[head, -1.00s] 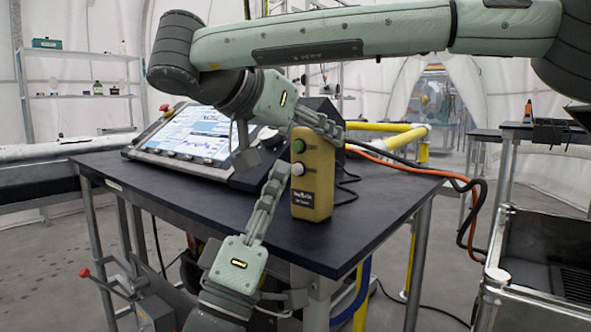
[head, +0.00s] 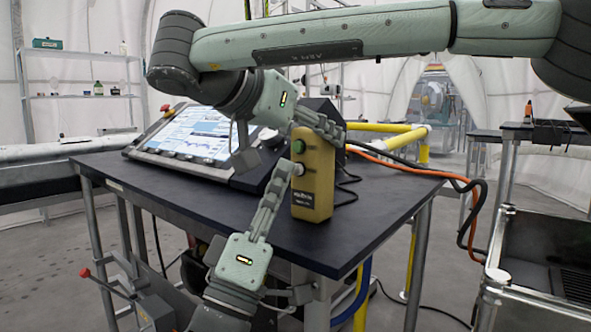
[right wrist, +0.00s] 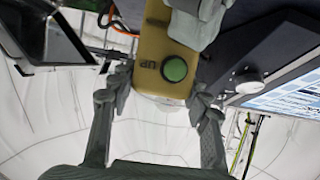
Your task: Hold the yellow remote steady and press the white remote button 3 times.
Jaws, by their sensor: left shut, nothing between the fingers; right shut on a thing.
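The yellow remote (head: 314,190) stands upright above the dark table in the head view. It has a green button (head: 298,147) on top and a white button (head: 299,170) below it. My right gripper (head: 322,126) is shut on the remote's upper end. In the right wrist view, the remote (right wrist: 152,50) lies between its fingers, with the green button (right wrist: 174,68) showing. My left gripper (head: 288,166) is shut and empty, its tips at the white button and partly covering it. Whether the button is pressed in cannot be told. The left fingers (right wrist: 203,20) hide it in the right wrist view.
The dark table (head: 350,240) holds a tilted control panel with a screen (head: 190,135) behind my grippers. Orange and black cables (head: 420,170) run off its right side. Yellow rails (head: 390,135) stand behind. The table's front right is clear.

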